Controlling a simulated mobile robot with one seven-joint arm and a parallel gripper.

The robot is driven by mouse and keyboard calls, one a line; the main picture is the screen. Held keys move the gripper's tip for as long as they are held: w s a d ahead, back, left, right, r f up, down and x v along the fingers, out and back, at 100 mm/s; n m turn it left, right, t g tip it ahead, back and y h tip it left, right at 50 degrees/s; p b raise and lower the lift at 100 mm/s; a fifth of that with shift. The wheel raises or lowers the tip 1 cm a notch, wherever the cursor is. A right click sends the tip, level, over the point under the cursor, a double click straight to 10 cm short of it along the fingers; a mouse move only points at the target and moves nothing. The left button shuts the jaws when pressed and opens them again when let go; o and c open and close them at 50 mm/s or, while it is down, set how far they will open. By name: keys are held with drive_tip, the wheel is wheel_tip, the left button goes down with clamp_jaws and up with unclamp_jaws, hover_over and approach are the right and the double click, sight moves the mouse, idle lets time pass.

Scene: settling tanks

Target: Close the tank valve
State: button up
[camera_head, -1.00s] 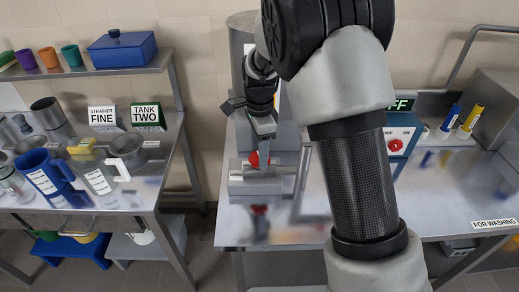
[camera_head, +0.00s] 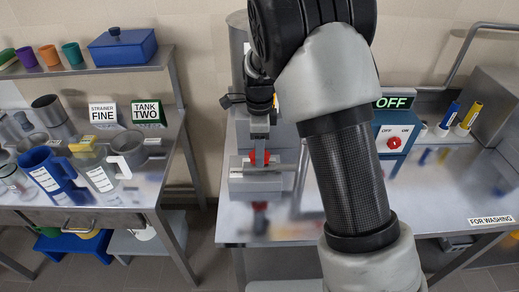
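The red valve handle (camera_head: 253,160) sits on a grey metal block (camera_head: 242,181) on the steel bench. Behind it stands a grey cylindrical tank (camera_head: 238,30), mostly hidden by my arm. My gripper (camera_head: 259,150) points down right at the red handle and covers part of it. Red shows on both sides of the gripper. Its fingers are too small and overlapped to tell whether they are open or shut on the handle, or whether they touch it.
A blue switch box (camera_head: 405,131) with a red knob and an OFF sign (camera_head: 394,102) stands right of my arm. Blue and yellow cylinders (camera_head: 470,117) stand farther right. The left table (camera_head: 120,205) holds jugs and cups, across a floor gap. The bench front is clear.

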drive_tip(key=o, duration=1)
drive_tip(key=shift+o, duration=0.2)
drive_tip(key=shift+r, duration=0.15)
wheel_tip(320, 180, up, 17)
drive_tip(key=shift+r+p, duration=0.15)
drive_tip(key=shift+p, duration=0.25)
